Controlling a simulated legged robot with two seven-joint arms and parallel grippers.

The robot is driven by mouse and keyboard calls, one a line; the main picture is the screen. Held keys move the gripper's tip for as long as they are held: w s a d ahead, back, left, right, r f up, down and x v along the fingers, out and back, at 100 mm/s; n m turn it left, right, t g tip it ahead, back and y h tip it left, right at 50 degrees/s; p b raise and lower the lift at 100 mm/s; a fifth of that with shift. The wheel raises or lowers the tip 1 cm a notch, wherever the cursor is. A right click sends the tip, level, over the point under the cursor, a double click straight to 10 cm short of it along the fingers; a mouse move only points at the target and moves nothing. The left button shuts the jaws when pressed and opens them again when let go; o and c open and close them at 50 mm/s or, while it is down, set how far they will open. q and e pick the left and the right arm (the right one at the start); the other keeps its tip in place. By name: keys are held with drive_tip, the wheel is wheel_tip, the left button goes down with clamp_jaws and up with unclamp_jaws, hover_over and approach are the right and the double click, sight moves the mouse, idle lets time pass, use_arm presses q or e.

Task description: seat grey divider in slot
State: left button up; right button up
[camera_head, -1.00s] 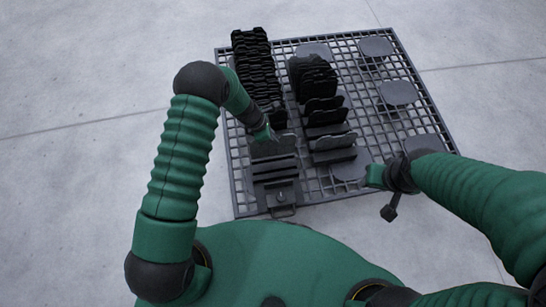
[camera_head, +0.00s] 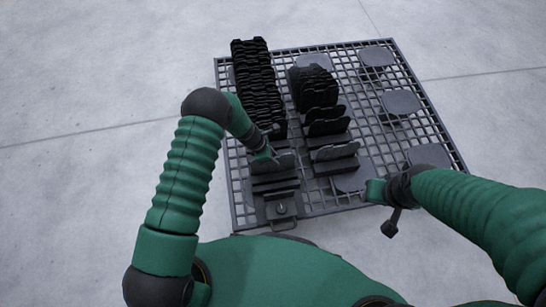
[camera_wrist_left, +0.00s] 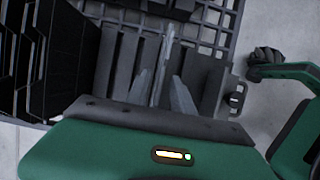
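The grey divider (camera_head: 283,162) stands in the near part of the left row on the rack, just behind several lower grey slats. My left gripper (camera_head: 266,155) is down at its upper edge. In the left wrist view the thin grey divider (camera_wrist_left: 163,62) stands upright between my two pointed fingers (camera_wrist_left: 161,92), with a narrow gap visible on each side. The divider's lower edge and the slot under it are hidden.
A dark grid rack (camera_head: 232,180) lies on the pale floor. Black plates (camera_head: 257,75) fill the back of the left row. A second row of black and grey plates (camera_head: 323,115) stands to its right.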

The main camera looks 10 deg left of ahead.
use_arm(q)
drive_tip(key=shift+r, duration=0.1)
drive_tip(key=p+v, duration=0.5)
drive_tip(key=v, duration=0.6)
drive_tip(key=shift+a+r, duration=0.1)
drive_tip(key=shift+r, duration=0.3)
drive_tip(key=s+a+r+m+y, duration=0.2)
drive_tip(key=s+r+m, duration=0.7)
drive_tip(key=r+m, duration=0.1)
drive_tip(key=s+a+r+m+y, duration=0.2)
drive_tip(key=s+r+m, duration=0.7)
drive_tip(key=r+m, duration=0.2)
drive_tip(key=shift+a+r+m+t, duration=0.3)
drive_tip(key=shift+r+m+t, duration=0.1)
drive_tip(key=shift+m, duration=0.4)
drive_tip(key=w+p+v, duration=0.3)
drive_tip(key=p+v, duration=1)
drive_tip(key=p, duration=0.1)
drive_tip(key=w+r+p+v, duration=0.1)
drive_tip(key=w+p+v, duration=0.2)
drive_tip(key=p+v, duration=1.1)
drive_tip(key=shift+d+r, duration=0.3)
drive_tip(key=shift+r, duration=0.05)
